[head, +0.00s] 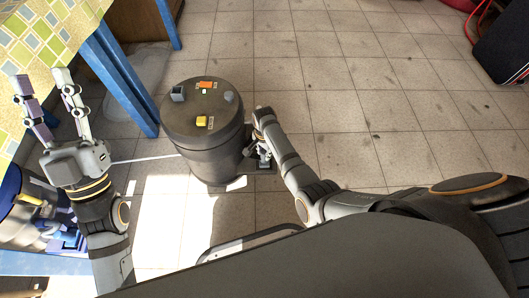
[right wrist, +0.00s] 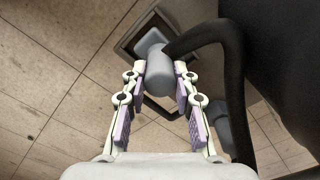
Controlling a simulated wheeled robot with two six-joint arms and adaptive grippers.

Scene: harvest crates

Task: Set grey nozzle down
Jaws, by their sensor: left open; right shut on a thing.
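The grey nozzle (right wrist: 160,72) is a short grey cylinder between the fingertips of my right gripper (right wrist: 160,80) in the right wrist view. The gripper is shut on it. A dark square-framed piece (right wrist: 128,40) lies just beyond the nozzle; I cannot tell whether they touch. In the head view my right gripper (head: 262,148) is low at the right side of the dark drum (head: 212,150), and the nozzle is mostly hidden there. My left gripper (head: 42,82) is open and empty at the far left, fingers pointing up the picture.
A thick dark hose (right wrist: 234,85) arches beside the right gripper. The drum's lid carries small orange (head: 206,85), yellow (head: 201,122) and grey (head: 178,94) pieces. A blue-legged table (head: 122,75) stands at upper left. Tiled floor (head: 370,100) is clear to the right.

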